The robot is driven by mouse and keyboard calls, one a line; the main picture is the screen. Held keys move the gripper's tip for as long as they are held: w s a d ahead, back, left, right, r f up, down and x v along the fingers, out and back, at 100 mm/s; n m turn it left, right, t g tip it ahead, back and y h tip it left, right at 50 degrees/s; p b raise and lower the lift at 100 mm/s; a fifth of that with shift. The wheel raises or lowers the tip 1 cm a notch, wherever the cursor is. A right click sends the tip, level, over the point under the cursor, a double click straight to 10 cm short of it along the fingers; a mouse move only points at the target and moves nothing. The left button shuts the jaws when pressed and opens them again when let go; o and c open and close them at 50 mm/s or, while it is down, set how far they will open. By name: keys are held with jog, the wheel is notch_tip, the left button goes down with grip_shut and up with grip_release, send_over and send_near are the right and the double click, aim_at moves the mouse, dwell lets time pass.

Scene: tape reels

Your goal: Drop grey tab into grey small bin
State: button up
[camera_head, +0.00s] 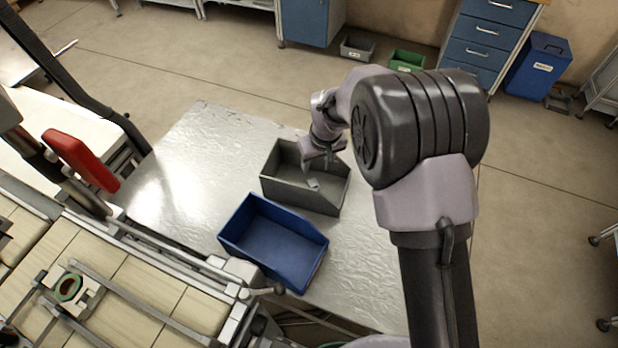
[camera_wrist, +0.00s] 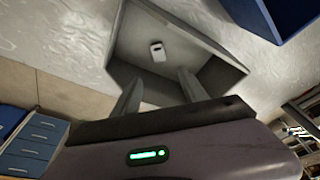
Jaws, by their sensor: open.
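The grey small bin (camera_head: 296,192) stands on the metal table beside a blue bin. In the wrist view the grey bin (camera_wrist: 205,40) opens below my gripper. The grey tab (camera_wrist: 157,51) is a small light piece with a dark mark, apart from the fingers and over the bin's interior; I cannot tell if it rests on the floor of the bin. In the head view a small light piece (camera_head: 313,183) shows inside the bin below the gripper. My gripper (camera_wrist: 158,85) is open, with nothing between its fingers, and points down into the bin.
An empty blue bin (camera_head: 272,240) stands close in front of the grey bin on the metal table (camera_head: 200,150). A conveyor with a green ring (camera_head: 68,288) lies at the lower left. The table's left part is clear.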

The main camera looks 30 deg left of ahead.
jog(key=p+v, duration=0.3)
jog(key=v, duration=1.4)
jog(key=shift+r, duration=0.15)
